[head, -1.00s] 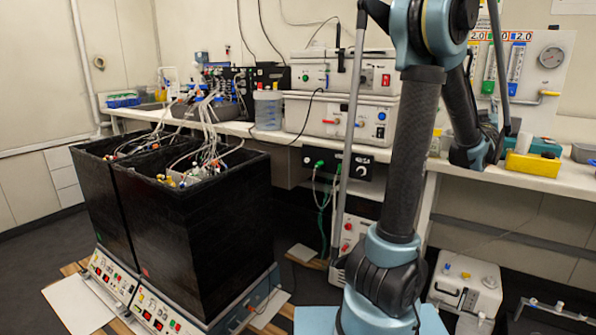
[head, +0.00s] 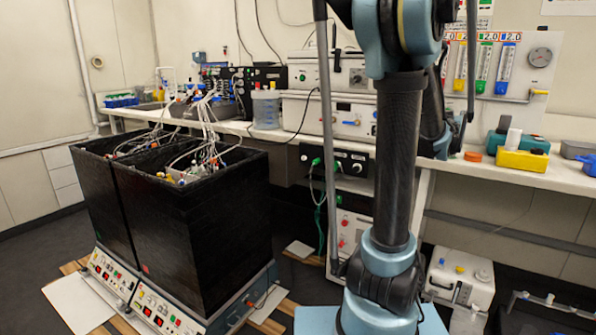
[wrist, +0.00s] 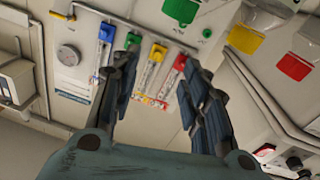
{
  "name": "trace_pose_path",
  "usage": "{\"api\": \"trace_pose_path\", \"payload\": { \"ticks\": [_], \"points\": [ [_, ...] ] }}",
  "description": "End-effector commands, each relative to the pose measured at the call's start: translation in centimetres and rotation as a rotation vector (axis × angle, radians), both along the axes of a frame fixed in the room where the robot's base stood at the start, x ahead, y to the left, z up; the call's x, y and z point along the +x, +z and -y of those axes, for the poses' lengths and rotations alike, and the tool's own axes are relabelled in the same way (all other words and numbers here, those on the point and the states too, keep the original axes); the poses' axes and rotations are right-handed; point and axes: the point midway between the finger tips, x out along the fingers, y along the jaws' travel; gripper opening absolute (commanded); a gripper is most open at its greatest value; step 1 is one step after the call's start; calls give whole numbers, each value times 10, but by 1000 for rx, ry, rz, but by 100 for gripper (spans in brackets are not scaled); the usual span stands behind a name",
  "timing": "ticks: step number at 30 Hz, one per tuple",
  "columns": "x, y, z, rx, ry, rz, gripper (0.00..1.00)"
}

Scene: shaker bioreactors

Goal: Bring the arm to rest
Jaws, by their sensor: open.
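My arm stands upright in the head view, with its upper joint near the top edge of the picture and the far links folded down behind the dark tube. My gripper shows in the wrist view (wrist: 160,95), its two dark fingers spread apart and nothing between them. Beyond the fingers is the wall panel with flow meters (wrist: 140,65). In the head view the gripper itself cannot be made out clearly behind the arm.
Two black shaker boxes (head: 200,240) with tubes on top stand at the left. The bench (head: 500,172) behind my arm carries instruments and a yellow box (head: 522,160). A white container (head: 460,277) stands low at the right. Dark floor is open at the far left.

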Motion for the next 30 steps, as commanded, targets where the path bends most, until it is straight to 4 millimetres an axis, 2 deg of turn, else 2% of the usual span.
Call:
{"api": "trace_pose_path", "payload": {
  "ticks": [1, 8, 14, 23, 30],
  "points": [
    [-3, -10, -20, 34, 3, -37, 42],
    [-32, -64, -88, 189, 5, -235, 42],
    [-71, -119, -154, 307, 46, -439, 42],
    [-157, -205, -258, 446, 163, -789, 42],
    [-246, -264, -329, 513, 297, -1093, 42]
  ]
}}
